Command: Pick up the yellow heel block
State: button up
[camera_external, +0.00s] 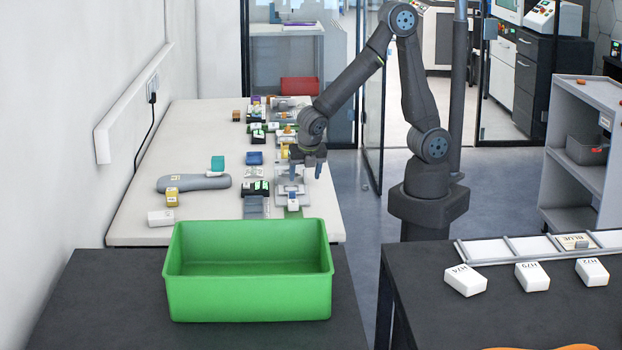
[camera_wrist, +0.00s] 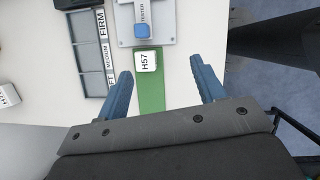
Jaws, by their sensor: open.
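A yellow block (camera_external: 172,197) with a pale label stands on the left part of the white table, in front of the grey insole (camera_external: 195,182). It looks like the heel block; its label is too small to read. My gripper (camera_external: 306,169) is open and empty above the right side of the table, well to the right of the yellow block. In the wrist view my open fingers (camera_wrist: 161,68) point toward a white block marked H57 (camera_wrist: 146,61) on a green strip (camera_wrist: 151,92). No yellow block shows in the wrist view.
A white block (camera_external: 160,217) lies near the yellow one, and a teal block (camera_external: 217,162) stands behind the insole. A tester (camera_wrist: 142,30) and a sorting tray (camera_wrist: 90,52) lie near my gripper. A green bin (camera_external: 248,290) stands at the front.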

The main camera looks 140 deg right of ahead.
jog(key=w+d+m+t, duration=0.2)
jog(key=w+d+m, duration=0.4)
jog(key=w+d, duration=0.2)
jog(key=m+t, duration=0.5)
jog(key=m, duration=0.9)
send_near(185, 188)
jog(key=shift+h, duration=0.3)
jog(key=x, duration=0.7)
jog(key=shift+w+a, duration=0.2)
jog(key=shift+a, duration=0.15)
jog(key=shift+s+x, duration=0.15)
jog(key=shift+x, duration=1.1)
jog(key=shift+s+x, duration=0.15)
jog(key=shift+x, duration=1.15)
jog(key=shift+d+f, duration=0.1)
jog(key=c, duration=1.1)
